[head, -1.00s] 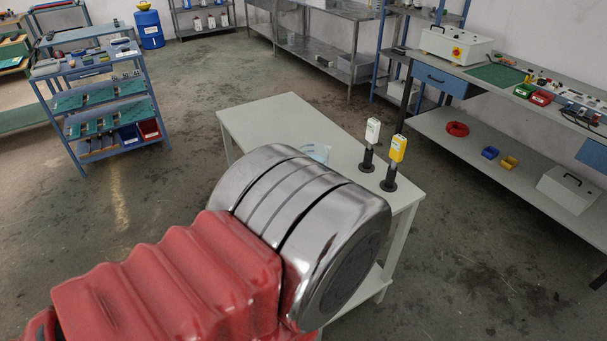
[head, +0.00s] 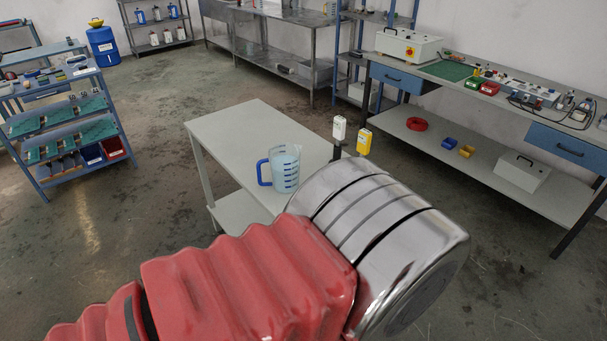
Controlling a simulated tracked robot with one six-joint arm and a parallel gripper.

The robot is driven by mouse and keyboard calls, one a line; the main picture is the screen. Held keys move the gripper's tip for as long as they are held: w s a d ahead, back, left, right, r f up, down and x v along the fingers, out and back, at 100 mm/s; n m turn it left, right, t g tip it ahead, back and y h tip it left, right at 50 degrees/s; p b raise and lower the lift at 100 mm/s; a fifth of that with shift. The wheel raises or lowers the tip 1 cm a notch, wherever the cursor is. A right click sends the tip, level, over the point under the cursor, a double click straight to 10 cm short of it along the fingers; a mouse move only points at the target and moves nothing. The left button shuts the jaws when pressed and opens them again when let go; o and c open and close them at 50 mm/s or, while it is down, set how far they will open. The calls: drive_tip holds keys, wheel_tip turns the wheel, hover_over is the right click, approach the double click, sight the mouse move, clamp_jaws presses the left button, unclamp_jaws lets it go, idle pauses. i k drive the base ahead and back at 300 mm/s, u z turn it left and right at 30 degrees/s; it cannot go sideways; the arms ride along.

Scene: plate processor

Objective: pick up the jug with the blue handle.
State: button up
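The jug (head: 286,168) is clear, with dark markings on its side and a blue handle (head: 263,172) on its left. It stands upright on a light grey table (head: 225,130) in the middle of the head view. My red and silver arm fills the lower part of the view, in front of the table's near right part. My gripper's fingers do not show, so its opening and hold cannot be seen.
A white device (head: 339,128) and a yellow device (head: 364,141) stand behind my arm on the table's right side. A blue shelf cart (head: 50,185) is at the left. A long workbench (head: 470,90) runs along the right. Floor between them is clear.

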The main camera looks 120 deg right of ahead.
sight(285, 157)
drive_tip(key=z, duration=4)
